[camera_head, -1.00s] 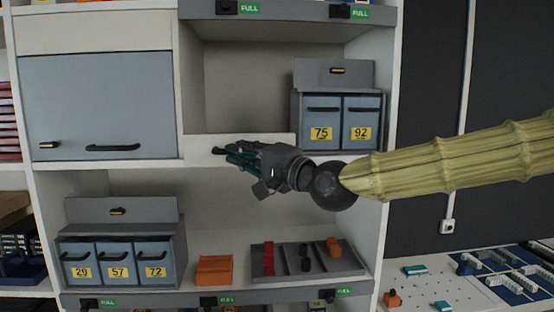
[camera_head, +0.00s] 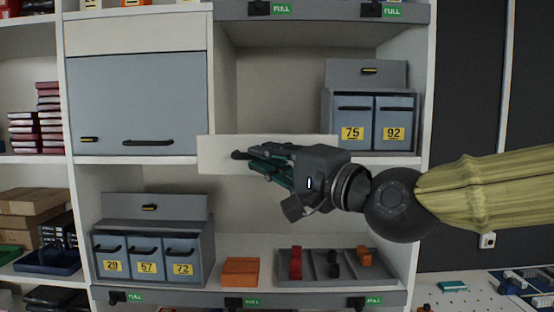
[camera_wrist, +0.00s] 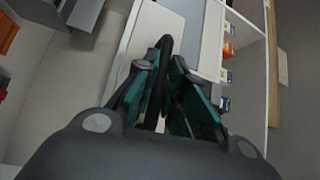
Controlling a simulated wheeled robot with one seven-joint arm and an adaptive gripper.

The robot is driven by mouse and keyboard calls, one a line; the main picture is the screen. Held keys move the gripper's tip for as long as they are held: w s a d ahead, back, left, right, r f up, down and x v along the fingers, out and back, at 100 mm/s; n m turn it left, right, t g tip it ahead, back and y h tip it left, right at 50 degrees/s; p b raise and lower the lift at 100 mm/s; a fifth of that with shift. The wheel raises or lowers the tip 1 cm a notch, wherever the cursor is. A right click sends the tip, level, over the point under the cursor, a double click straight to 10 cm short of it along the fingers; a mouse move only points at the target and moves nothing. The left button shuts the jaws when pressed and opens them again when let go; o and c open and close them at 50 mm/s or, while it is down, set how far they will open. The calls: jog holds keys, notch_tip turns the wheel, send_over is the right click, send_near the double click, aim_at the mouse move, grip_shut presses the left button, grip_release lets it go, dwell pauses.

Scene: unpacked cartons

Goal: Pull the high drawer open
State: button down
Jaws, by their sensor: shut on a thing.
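The high drawer has a plain white front (camera_head: 213,152) and sits at the middle shelf level of the white cabinet, right of the grey-blue door. Its front stands out from the shelf edge, so it is partly open. My gripper (camera_head: 252,158) reaches it from the right and is shut on the dark handle (camera_head: 237,155). In the wrist view the curved black handle (camera_wrist: 161,68) lies between the teal finger pads of my gripper (camera_wrist: 164,85). My fingers and wrist hide the lower right of the drawer front. The drawer's inside is not clear in the head view.
A grey two-bin unit (camera_head: 330,105) stands on the shelf above. Below are a three-bin unit (camera_head: 205,240), an orange block (camera_head: 240,271) and a grey divided tray (camera_head: 320,268). A cabinet door (camera_head: 136,105) is shut at left. A workbench (camera_head: 480,303) stands at lower right.

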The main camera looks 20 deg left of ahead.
jog(key=shift+f, duration=0.1)
jog(key=c, duration=1.5)
grip_release()
jog(key=shift+v, duration=5.95)
